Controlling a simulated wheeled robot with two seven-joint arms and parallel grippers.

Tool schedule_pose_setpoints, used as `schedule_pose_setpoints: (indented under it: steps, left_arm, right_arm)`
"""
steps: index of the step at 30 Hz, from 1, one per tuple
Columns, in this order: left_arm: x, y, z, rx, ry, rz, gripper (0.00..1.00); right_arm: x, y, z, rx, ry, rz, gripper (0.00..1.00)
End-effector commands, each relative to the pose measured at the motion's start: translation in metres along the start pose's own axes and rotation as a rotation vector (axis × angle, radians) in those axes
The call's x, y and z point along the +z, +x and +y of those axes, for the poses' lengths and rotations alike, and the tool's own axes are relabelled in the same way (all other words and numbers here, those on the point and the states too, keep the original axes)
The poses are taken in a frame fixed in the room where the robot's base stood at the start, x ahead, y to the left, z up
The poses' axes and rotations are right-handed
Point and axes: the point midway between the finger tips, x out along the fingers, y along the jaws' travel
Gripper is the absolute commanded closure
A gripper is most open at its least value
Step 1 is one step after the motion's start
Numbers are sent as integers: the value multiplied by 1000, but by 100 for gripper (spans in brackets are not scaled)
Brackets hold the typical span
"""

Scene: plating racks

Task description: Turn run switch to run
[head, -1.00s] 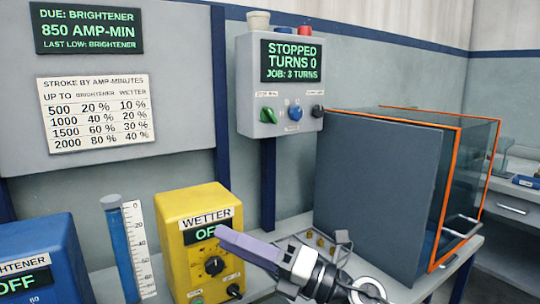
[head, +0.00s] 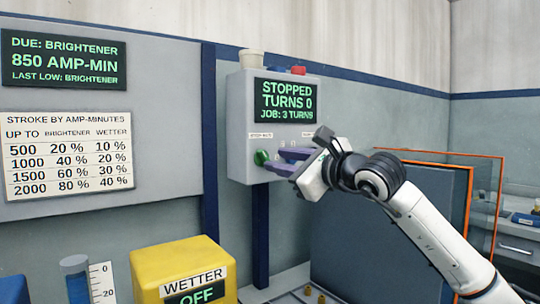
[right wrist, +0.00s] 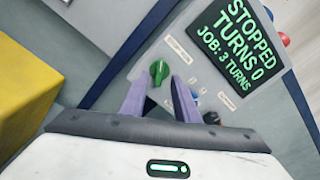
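My right gripper (head: 275,161) reaches in from the right, fingers pointing at the green knob. In the right wrist view, the green knob (right wrist: 159,71) shows just beyond and between the two spread fingertips (right wrist: 158,79). The gripper is open and empty; I cannot tell whether it touches the knob. The fingers hide the blue knob in the head view. My left gripper is out of view.
A black knob (right wrist: 211,117) is close to the right finger in the right wrist view. A yellow wetter box (head: 160,262) reading "OFF" stands below left. An orange-edged tank (head: 470,210) is behind my right arm. A chart (head: 67,155) hangs at left.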

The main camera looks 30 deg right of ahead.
Motion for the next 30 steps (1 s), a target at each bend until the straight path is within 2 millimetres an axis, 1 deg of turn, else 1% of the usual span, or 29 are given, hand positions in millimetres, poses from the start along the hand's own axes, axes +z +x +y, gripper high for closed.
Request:
schedule_pose_setpoints:
  steps: [1,3,6,9,13,19,24,30]
  left_arm:
    - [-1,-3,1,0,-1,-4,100]
    - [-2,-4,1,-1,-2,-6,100]
    - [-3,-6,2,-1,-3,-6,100]
    - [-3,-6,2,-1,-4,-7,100]
    - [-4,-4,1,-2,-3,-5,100]
    - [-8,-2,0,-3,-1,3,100]
    - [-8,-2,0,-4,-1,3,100]
    - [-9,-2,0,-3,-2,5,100]
  right_arm:
    - [2,10,-1,1,3,0,72]
    - [2,21,-1,1,2,0,72]
    - [1,33,0,1,3,0,72]
    - [1,40,0,1,2,0,72]
    - [0,44,0,0,0,-1,72]
    - [0,44,1,1,0,-1,72]
    - [0,44,1,1,1,-1,100]
    - [0,43,1,1,4,-1,100]
